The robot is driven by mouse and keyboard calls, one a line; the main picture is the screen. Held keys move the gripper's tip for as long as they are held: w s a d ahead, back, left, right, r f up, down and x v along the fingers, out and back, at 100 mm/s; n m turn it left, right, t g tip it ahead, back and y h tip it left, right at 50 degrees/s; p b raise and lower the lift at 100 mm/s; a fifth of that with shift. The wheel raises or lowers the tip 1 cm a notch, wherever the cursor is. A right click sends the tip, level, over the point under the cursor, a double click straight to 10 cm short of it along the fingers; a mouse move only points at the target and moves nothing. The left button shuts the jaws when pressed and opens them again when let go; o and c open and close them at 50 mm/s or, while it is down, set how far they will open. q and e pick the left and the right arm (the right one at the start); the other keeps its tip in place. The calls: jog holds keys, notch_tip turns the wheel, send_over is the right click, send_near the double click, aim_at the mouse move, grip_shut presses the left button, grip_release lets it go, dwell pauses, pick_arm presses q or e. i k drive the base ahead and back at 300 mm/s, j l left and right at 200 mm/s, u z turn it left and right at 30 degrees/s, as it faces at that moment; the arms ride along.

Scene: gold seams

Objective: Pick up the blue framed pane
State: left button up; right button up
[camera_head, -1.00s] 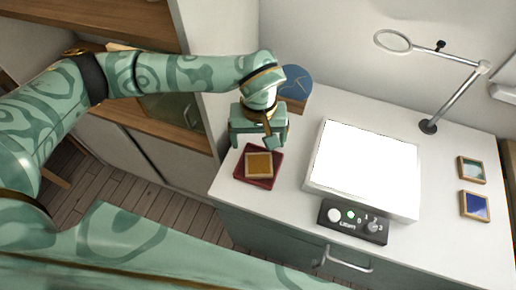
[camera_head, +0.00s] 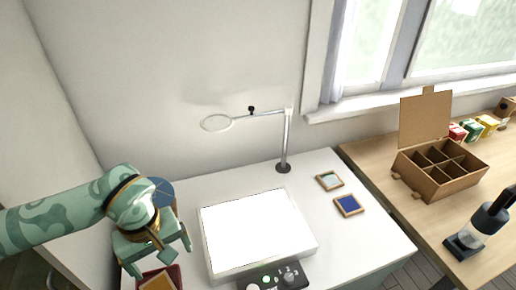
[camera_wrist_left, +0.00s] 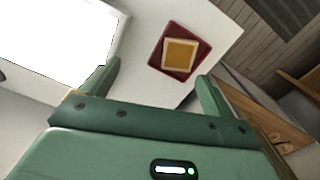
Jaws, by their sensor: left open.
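The blue framed pane (camera_head: 348,205) lies flat on the white table, right of the lit white panel, with a wooden frame around a deep blue square. My left gripper (camera_head: 158,262) is at the table's left side, far from the blue pane, with the lit panel between them. In the left wrist view its two fingers (camera_wrist_left: 160,85) stand apart with nothing between them. Beyond the fingertips lies a yellow framed pane (camera_wrist_left: 180,54) on a dark red tray (camera_wrist_left: 157,58). The blue pane is not in the wrist view. My right gripper is not in view.
The lit panel (camera_head: 250,235) has a black control box (camera_head: 275,280) in front. A magnifier on a stand (camera_head: 284,150) rises behind it. A pale green framed pane (camera_head: 329,181) lies just behind the blue one.

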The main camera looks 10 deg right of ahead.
aim_at(348, 205)
jog(key=k+z, duration=0.2)
jog(key=z, duration=0.5)
jog(key=i+z, duration=0.1)
jog(key=z, duration=0.2)
jog(key=i+j+z, duration=0.15)
jog(key=z, duration=0.15)
